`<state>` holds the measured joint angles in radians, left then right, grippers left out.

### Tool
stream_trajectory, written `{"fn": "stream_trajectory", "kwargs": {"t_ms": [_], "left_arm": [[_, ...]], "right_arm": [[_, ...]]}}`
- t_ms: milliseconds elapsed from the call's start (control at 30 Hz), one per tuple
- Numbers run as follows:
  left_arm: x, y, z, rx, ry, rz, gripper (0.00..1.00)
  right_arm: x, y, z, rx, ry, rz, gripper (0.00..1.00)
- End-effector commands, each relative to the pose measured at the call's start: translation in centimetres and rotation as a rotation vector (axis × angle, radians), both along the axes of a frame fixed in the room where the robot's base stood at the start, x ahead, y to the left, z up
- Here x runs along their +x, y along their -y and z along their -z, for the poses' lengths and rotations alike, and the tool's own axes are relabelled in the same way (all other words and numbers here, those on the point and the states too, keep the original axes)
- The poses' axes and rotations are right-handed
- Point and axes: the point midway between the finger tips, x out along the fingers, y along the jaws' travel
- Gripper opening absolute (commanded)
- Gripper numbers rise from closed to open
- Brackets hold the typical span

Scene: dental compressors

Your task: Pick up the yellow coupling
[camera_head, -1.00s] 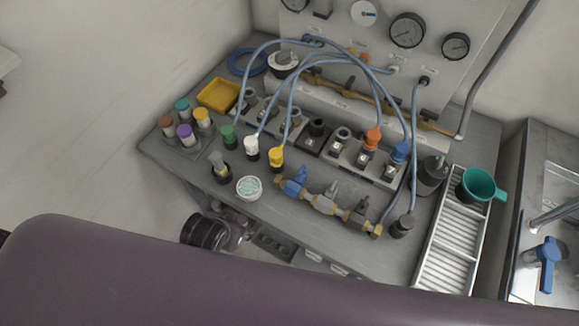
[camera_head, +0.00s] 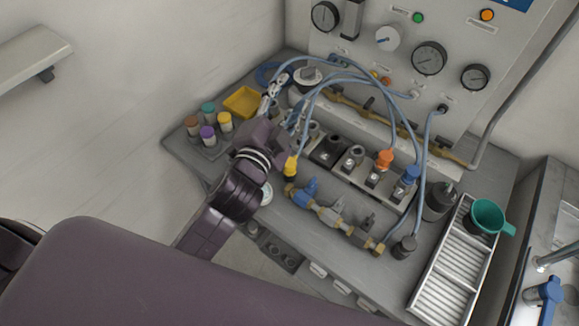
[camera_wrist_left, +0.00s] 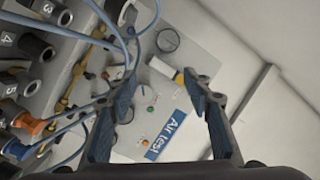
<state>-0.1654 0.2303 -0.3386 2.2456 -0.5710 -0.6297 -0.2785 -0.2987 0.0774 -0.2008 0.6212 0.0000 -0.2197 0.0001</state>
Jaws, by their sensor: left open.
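In the head view, the yellow coupling (camera_head: 290,167) stands on the bench at the end of a blue hose, just right of my left wrist and behind the blue-handled valve. My left gripper (camera_head: 285,103) is open and empty, reaching past the coupling toward the hoses at the back. Its fingers also show spread in the left wrist view (camera_wrist_left: 160,78), facing the gauge panel. The yellow coupling cannot be made out between them. My left arm hides the green and white couplings. My right gripper is not in view.
Blue hoses arch close to my left gripper. A numbered socket row (camera_head: 352,165) lies right of it, with orange (camera_head: 384,160) and blue (camera_head: 409,176) couplings. A valve manifold (camera_head: 330,214) lies in front. A yellow tray (camera_head: 243,101) and several capped jars stand left.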

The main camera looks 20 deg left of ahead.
Motion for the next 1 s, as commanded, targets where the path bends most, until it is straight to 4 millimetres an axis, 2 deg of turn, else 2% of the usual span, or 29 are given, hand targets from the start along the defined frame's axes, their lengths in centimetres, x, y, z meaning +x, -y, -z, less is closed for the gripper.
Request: {"fn": "stream_trajectory", "kwargs": {"t_ms": [33, 100, 167, 200, 300, 367, 400, 467, 500, 567, 600, 667, 733, 767, 833, 867, 900, 1000], "left_arm": [[1.1, 2.1, -3.6, 0.098, 0.133, 0.064, 0.46], [1.4, 5.5, -8.0, 0.248, 0.320, 0.156, 0.46], [0.9, 8.8, -11.2, 0.382, 0.477, 0.236, 0.46], [0.3, 11.1, -12.9, 0.475, 0.579, 0.290, 0.46], [-2.2, 16.9, -15.4, 0.713, 0.828, 0.432, 0.46], [-4.1, 20.2, -15.5, 0.860, 0.971, 0.524, 0.46], [-5.4, 22.2, -15.1, 0.960, 1.062, 0.586, 0.46], [-7.3, 24.7, -13.6, 1.113, 1.193, 0.685, 0.46], [-8.4, 26.1, -12.2, 1.217, 1.276, 0.754, 0.46], [-9.8, 27.4, -9.4, 1.371, 1.390, 0.866, 0.46], [-10.5, 27.9, -7.2, 1.475, 1.459, 0.947, 0.46], [-11.1, 27.8, -3.7, 1.628, 1.551, 1.077, 0.46], [-11.1, 26.5, 0.6, 1.805, 1.636, 1.246, 0.46], [-10.9, 25.5, 2.4, 1.879, 1.662, 1.326, 0.46], [-9.9, 22.3, 6.2, 2.043, 1.700, 1.530, 0.46], [-9.4, 20.6, 7.5, -2.085, -1.687, -1.604, 0.46], [-8.6, 18.1, 9.2, -2.008, -1.559, -1.609, 0.46], [-6.5, 11.6, 11.4, -1.837, -1.280, -1.627, 0.46]], "right_arm": [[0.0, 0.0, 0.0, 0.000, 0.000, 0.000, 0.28], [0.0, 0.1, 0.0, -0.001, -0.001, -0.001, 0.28], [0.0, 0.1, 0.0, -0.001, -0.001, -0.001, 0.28], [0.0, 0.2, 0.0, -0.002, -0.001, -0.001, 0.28], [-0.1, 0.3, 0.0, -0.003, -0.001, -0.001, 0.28], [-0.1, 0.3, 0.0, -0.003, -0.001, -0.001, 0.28], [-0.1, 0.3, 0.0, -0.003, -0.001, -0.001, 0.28], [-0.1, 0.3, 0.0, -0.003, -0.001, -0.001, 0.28], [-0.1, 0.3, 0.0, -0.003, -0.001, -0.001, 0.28], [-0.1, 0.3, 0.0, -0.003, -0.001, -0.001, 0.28], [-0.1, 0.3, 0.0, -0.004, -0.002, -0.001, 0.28], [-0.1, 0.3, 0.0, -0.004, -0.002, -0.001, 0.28], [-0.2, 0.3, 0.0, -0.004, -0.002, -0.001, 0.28], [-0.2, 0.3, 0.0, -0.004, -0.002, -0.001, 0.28], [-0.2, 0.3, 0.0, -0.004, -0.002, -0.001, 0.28], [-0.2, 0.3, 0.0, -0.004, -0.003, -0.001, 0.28], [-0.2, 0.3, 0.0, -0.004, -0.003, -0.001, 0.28], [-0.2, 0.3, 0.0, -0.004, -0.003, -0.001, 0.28]]}}
